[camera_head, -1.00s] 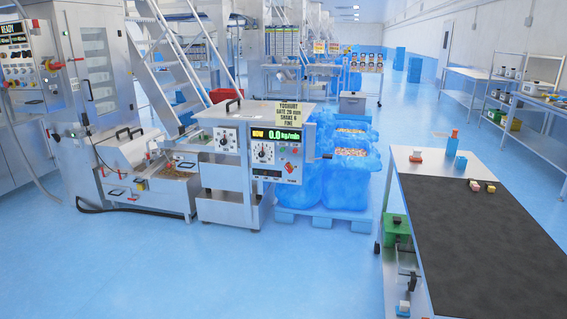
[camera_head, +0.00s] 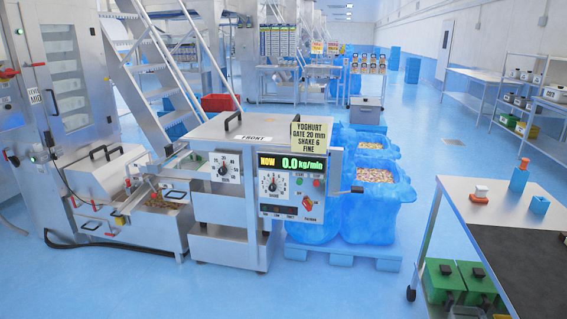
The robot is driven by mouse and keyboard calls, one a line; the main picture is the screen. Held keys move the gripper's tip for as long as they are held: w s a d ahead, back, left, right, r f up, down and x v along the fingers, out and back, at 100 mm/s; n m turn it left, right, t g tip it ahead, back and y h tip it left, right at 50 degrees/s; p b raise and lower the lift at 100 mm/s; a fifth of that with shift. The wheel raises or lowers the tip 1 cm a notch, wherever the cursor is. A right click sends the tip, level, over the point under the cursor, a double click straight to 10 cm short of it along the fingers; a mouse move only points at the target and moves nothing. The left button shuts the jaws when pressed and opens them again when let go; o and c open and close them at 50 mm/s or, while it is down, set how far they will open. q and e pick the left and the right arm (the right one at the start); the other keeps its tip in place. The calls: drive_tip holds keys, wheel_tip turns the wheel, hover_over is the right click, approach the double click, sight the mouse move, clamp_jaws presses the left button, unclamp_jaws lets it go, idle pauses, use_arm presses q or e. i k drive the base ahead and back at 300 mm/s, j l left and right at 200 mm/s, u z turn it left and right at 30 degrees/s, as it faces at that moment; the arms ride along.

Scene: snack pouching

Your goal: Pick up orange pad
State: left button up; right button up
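A small orange block with a white top (camera_head: 479,196), which may be the orange pad, rests on the pale far end of the work table (camera_head: 456,190) at the right. I cannot tell for certain which orange item is the pad. Neither of my grippers shows in the head view.
A steel machine with a control panel (camera_head: 291,187) stands in the middle. Blue-lined bins of snacks (camera_head: 372,213) on a blue pallet (camera_head: 345,251) stand between it and the table. Green boxes (camera_head: 443,281) sit under the table. The blue floor in front is clear.

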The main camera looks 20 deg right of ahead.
sight(480, 195)
drive_tip(key=i+l+z, duration=0.1)
drive_tip(key=i+z, duration=0.25)
drive_tip(key=i, duration=0.15)
drive_tip(key=i+z, duration=0.4)
drive_tip(key=i+j+z, duration=0.35)
drive_tip(key=i, duration=0.15)
drive_tip(key=i+j+z, duration=0.4)
drive_tip(key=i, duration=0.15)
drive_tip(key=i+j+z, duration=0.4)
drive_tip(key=i, duration=0.15)
drive_tip(key=i+j+z, duration=0.35)
drive_tip(key=j, duration=0.25)
drive_tip(key=i, duration=0.1)
